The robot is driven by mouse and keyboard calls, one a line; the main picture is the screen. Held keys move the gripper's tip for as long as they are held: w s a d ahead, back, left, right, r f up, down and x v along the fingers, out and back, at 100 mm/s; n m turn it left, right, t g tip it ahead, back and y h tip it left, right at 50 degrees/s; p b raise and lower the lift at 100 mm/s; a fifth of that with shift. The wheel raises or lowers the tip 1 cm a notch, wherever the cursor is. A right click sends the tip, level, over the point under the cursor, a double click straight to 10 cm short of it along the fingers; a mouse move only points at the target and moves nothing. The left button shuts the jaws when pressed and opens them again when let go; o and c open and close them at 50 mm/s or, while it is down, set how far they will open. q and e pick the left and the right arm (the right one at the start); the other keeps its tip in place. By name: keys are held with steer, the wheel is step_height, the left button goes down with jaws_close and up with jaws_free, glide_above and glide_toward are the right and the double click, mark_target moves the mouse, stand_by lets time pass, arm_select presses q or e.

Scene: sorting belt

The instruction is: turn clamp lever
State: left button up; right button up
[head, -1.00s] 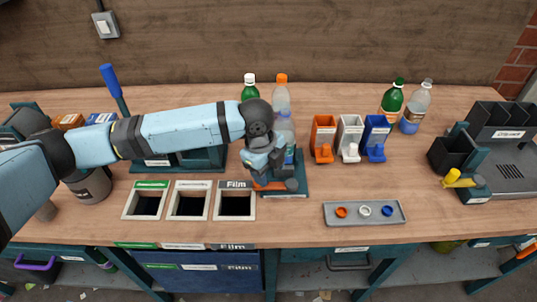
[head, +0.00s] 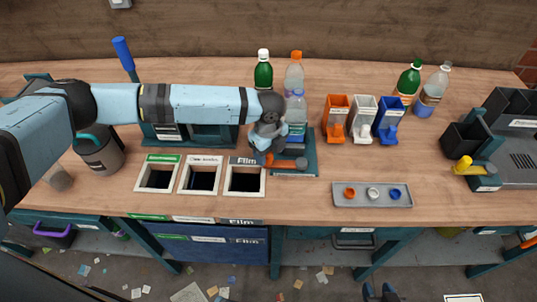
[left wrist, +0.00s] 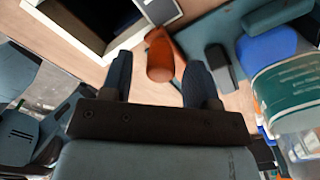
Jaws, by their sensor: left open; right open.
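The clamp's orange lever (head: 270,160) lies low at the front left of a teal fixture (head: 308,165) that holds a clear bottle (head: 297,115). My left gripper (head: 262,156) is at the lever, partly hiding it and the fixture's left side. In the left wrist view the lever (left wrist: 160,55) shows just beyond and between the open fingertips (left wrist: 158,68); I cannot tell whether they touch it. The bottle's green label (left wrist: 290,95) is at the right there. My right gripper (head: 378,291) shows only as two separated dark tips at the bottom edge, far from the fixture.
Framed openings (head: 202,176), one marked Film, lie left of the fixture. Orange, white and blue dispensers (head: 363,122) stand to its right. A grey tray (head: 343,202) with coloured rings lies in front. A yellow lever (head: 463,164) is at the far right. Bottles (head: 263,72) stand behind.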

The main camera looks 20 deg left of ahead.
arm_select(q)
steer(key=shift+f, duration=0.85)
steer(key=shift+c, duration=0.5)
